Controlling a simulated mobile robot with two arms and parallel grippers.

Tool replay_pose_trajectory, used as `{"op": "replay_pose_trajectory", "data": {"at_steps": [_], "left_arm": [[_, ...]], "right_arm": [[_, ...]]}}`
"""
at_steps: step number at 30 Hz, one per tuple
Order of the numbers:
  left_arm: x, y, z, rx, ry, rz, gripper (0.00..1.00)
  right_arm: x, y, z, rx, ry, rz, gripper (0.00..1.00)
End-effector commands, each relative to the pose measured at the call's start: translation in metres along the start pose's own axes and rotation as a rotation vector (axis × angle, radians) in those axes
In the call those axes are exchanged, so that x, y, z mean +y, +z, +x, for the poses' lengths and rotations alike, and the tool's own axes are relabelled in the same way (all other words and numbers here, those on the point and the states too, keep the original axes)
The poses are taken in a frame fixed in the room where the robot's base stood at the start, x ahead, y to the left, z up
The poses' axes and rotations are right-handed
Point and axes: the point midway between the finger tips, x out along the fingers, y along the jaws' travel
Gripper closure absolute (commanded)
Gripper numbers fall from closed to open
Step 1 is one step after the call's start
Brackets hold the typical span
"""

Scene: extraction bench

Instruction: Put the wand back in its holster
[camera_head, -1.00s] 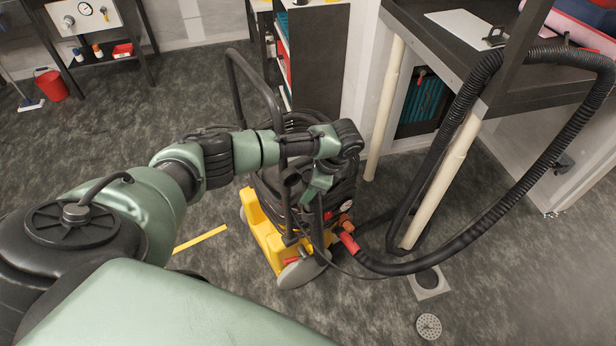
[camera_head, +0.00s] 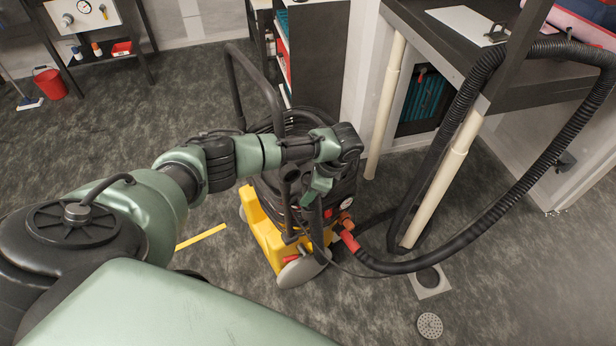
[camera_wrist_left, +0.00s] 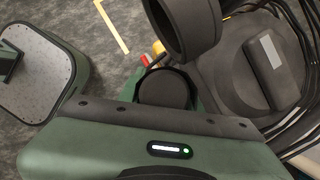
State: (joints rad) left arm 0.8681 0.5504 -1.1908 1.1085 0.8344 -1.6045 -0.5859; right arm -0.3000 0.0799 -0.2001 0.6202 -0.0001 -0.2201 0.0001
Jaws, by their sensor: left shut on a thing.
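My left gripper (camera_head: 318,190) is at the near side of the extraction machine, pointing down. It is shut on a dark tube, which seems to be the wand (camera_head: 317,225); the tube runs down in front of the machine's black body. Another upright dark tube with a round top (camera_head: 290,176) stands just left of the gripper; I cannot tell whether it is the holster. In the left wrist view a wide dark round end (camera_wrist_left: 190,30) and a smaller dark round end (camera_wrist_left: 165,90) show close to my wrist. The wand's lower end is hard to make out. My right gripper is not in view.
The machine has a yellow base (camera_head: 268,238) and a tall dark handle (camera_head: 233,85). A thick black ribbed hose (camera_head: 545,160) loops from the workbench (camera_head: 425,45) down to the machine. A floor drain (camera_head: 430,326) lies at the front. The floor at left is mostly clear.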

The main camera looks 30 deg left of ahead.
Motion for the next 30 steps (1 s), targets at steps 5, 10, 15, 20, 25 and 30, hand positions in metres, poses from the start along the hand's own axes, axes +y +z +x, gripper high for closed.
{"op": "replay_pose_trajectory", "data": {"at_steps": [5,10,15,20,25,30], "left_arm": [[0.0,-0.002,0.005,0.0,-0.001,0.0,1.0],[0.0,-0.004,0.009,0.0,-0.001,0.0,1.0],[0.0,-0.005,0.013,0.001,-0.001,0.0,1.0],[0.0,-0.007,0.016,0.001,-0.001,0.0,1.0],[0.0,-0.006,0.016,0.0,-0.001,0.0,0.41],[0.0,-0.006,0.016,0.0,-0.001,0.0,0.41]], "right_arm": [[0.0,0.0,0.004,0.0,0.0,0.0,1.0],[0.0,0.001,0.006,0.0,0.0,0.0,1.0],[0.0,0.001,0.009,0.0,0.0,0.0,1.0],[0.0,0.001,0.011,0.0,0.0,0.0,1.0],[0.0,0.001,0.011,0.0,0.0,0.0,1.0],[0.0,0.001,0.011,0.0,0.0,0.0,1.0]]}}
